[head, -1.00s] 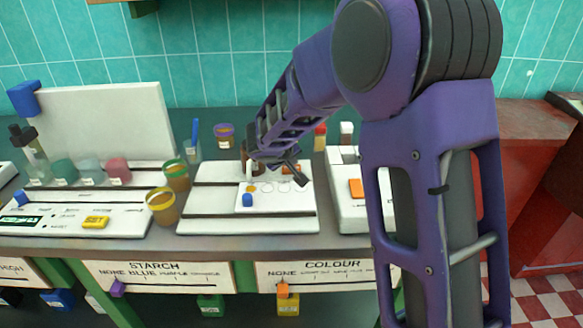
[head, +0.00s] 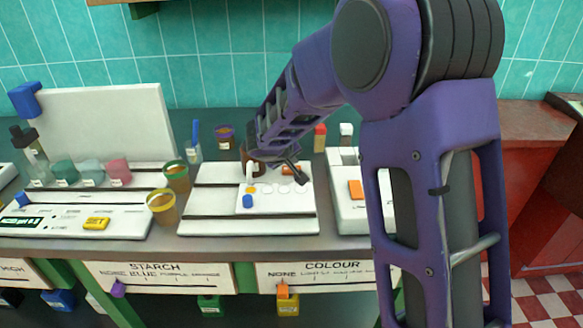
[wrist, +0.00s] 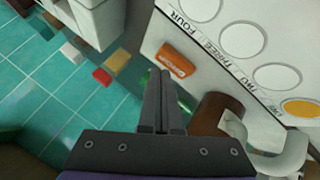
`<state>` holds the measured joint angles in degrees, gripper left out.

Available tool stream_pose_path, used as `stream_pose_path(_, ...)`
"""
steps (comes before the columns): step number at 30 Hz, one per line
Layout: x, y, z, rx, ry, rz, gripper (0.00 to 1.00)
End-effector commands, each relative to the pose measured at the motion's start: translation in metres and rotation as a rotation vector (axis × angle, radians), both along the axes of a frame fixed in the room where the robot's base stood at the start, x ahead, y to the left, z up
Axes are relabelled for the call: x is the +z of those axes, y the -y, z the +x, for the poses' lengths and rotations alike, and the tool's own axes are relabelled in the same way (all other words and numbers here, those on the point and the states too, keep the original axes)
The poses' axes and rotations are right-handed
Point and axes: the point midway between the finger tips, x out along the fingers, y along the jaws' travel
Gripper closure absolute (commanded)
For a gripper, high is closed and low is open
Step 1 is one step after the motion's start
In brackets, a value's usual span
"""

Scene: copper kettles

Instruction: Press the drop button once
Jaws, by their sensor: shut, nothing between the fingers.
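An orange button (wrist: 173,60) with small, unreadable lettering sits on the white board (wrist: 160,28), near the spot marked four. It also shows in the head view (head: 289,170), partly behind my gripper (head: 300,177). In the wrist view my gripper (wrist: 163,74) has its fingers together and empty, with the tips just below the button in the picture. I cannot tell whether they touch it. The row of round spots runs beside the button; the end spot (wrist: 302,108) is orange, the others white. A brown bottle (wrist: 208,115) and a white spout-like part (wrist: 270,150) stand close to the fingers.
A blue knob (head: 247,201) is at the board's front. A white device (head: 349,214) with another orange button (head: 356,189) stands to the right, partly behind my arm. Amber cups (head: 162,208) stand to the left. A panel with a yellow button (head: 96,223) lies farther left.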

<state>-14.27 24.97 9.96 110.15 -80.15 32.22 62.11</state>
Motion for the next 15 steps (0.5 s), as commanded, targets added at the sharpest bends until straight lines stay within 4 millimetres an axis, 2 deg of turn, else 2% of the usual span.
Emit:
stream_pose_path(3, 0.006, 0.0, 0.0, -0.001, 0.002, 0.0, 1.0)
stream_pose_path(11, 0.006, 0.0, 0.0, 0.001, 0.001, 0.0, 1.0)
stream_pose_path(15, 0.015, 0.0, 0.0, 0.001, 0.002, 0.0, 1.0)
